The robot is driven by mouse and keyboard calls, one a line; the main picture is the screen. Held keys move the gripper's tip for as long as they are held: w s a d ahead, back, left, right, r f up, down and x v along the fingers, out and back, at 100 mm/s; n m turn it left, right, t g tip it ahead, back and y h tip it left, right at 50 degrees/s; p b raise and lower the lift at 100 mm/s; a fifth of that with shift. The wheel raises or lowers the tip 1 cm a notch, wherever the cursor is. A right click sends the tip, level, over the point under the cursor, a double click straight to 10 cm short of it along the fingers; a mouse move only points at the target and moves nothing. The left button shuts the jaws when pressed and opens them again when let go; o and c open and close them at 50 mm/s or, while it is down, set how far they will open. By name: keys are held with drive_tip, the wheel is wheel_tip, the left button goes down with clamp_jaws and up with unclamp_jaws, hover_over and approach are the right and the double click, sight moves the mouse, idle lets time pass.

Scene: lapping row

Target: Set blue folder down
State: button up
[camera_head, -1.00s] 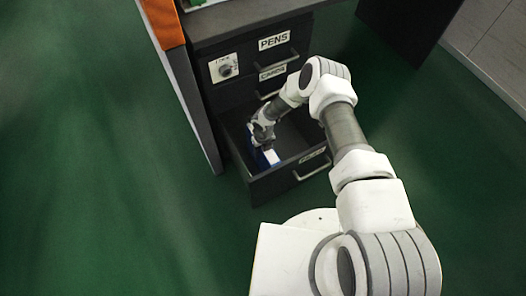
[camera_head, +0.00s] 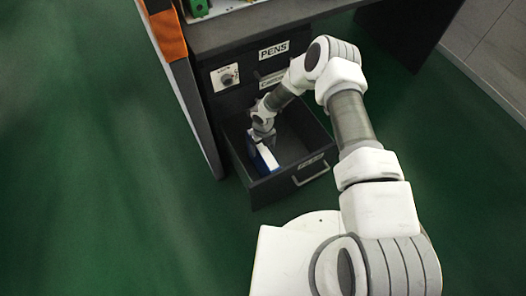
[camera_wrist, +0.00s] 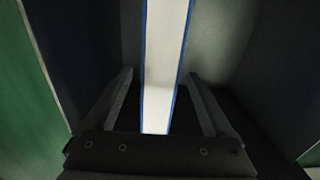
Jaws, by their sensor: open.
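The blue folder (camera_head: 267,158) stands on its edge inside the open bottom drawer (camera_head: 262,190), towards the drawer's left side in the head view. In the wrist view the folder (camera_wrist: 165,60) shows as a white edge between two thin blue covers. My gripper (camera_wrist: 163,100) is open, with one finger on each side of the folder and a visible gap on both sides. In the head view my gripper (camera_head: 262,138) is low over the drawer, at the folder's far end. The folder's lower edge is hidden.
The drawer's front wall has a handle (camera_head: 310,172). Closed drawers above carry a PENS label (camera_head: 273,51) and a lock plate (camera_head: 225,77). A desk panel with an orange strip (camera_head: 168,36) stands close at the left. The green floor (camera_head: 90,180) is clear.

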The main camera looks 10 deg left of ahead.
drive_tip(key=shift+r+p, duration=0.4)
drive_tip(key=shift+r, duration=1.55)
drive_tip(key=shift+d, duration=0.15)
